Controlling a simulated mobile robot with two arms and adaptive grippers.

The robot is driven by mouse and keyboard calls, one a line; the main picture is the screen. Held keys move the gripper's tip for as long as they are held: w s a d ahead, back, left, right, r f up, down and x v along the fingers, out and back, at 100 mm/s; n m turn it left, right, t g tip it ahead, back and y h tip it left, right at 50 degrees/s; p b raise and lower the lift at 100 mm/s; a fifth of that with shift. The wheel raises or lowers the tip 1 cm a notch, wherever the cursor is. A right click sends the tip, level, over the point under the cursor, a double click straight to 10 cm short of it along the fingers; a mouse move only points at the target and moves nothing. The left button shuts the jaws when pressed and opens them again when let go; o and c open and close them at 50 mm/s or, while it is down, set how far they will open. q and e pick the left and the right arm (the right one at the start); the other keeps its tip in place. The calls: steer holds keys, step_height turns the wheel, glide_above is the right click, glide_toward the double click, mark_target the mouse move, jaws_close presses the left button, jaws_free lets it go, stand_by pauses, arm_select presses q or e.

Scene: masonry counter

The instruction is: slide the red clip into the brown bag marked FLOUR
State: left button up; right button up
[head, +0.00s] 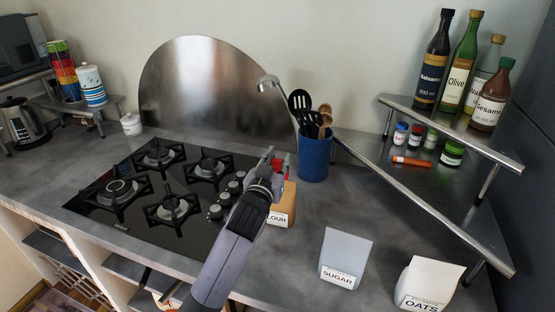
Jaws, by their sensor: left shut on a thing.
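The brown bag marked FLOUR (287,207) stands upright on the counter, right of the hob. My left arm crosses in front of it and hides its left part and some of its label. My left gripper (270,160) is at the top of the bag and shut on the red clip (279,164), which shows as a small red piece beside the fingers. Whether the clip touches the bag or is inside its opening I cannot tell. My right gripper is not in view.
A blue utensil pot (314,160) stands just behind the bag. The SUGAR bag (345,258) and OATS bag (431,282) stand to the front right. The gas hob (150,190) lies left. A metal corner shelf (500,150) holds bottles. Counter between the bags is clear.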

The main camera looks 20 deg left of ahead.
arm_select(q)
steer(key=shift+f+b, duration=0.85)
steer(key=shift+f, duration=0.6)
steer(key=o, duration=1)
steer(key=shift+o, duration=0.2)
steer(key=s, duration=1.2)
steer(key=shift+d, duration=0.15)
